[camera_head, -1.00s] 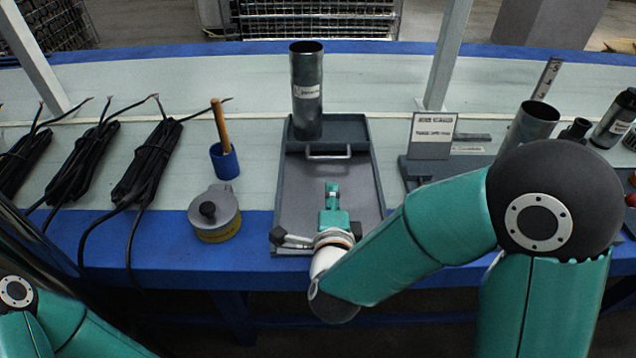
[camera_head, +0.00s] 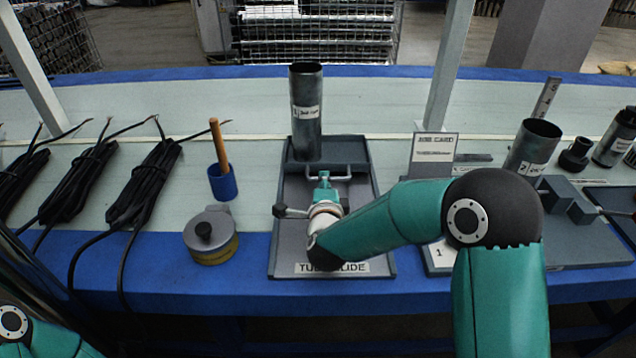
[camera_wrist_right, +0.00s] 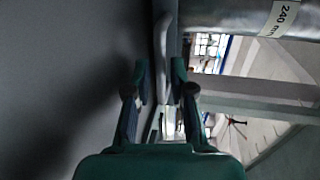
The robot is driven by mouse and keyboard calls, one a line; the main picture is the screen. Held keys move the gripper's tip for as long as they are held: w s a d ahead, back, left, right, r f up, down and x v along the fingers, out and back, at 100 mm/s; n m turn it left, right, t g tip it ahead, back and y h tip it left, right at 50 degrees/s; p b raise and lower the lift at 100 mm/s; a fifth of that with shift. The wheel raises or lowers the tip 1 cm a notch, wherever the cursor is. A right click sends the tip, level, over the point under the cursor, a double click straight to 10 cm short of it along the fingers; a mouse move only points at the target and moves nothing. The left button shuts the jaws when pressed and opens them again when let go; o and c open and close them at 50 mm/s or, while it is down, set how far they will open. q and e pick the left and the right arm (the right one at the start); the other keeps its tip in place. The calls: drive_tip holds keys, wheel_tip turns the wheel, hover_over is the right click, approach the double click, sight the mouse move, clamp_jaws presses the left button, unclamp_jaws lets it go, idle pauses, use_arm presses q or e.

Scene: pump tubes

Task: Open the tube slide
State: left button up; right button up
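The tube slide (camera_head: 373,225) is a shallow grey tray with a "TUBE SLIDE" label, partly covered by my right arm. Its pale bar handle (camera_head: 344,177) sits at the front of a grey block (camera_head: 350,150) at the tray's back. A metal tube (camera_head: 306,120) stands upright on this block. My right gripper (camera_head: 323,176) is over the tray at the handle. In the right wrist view the handle (camera_wrist_right: 163,60) lies between the two fingertips, which look apart, with a small gap at the left finger. My left gripper is out of view.
A round grey lidded container (camera_head: 211,240) and a blue cup (camera_head: 223,182) with a wooden-handled tool stand left of the tray. Black cable bundles (camera_head: 145,185) lie farther left. A job card (camera_head: 433,148), another tube (camera_head: 532,147) and grey fixtures (camera_head: 568,198) are at right.

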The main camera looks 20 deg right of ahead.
drive_tip(key=shift+x, duration=0.95)
clamp_jaws()
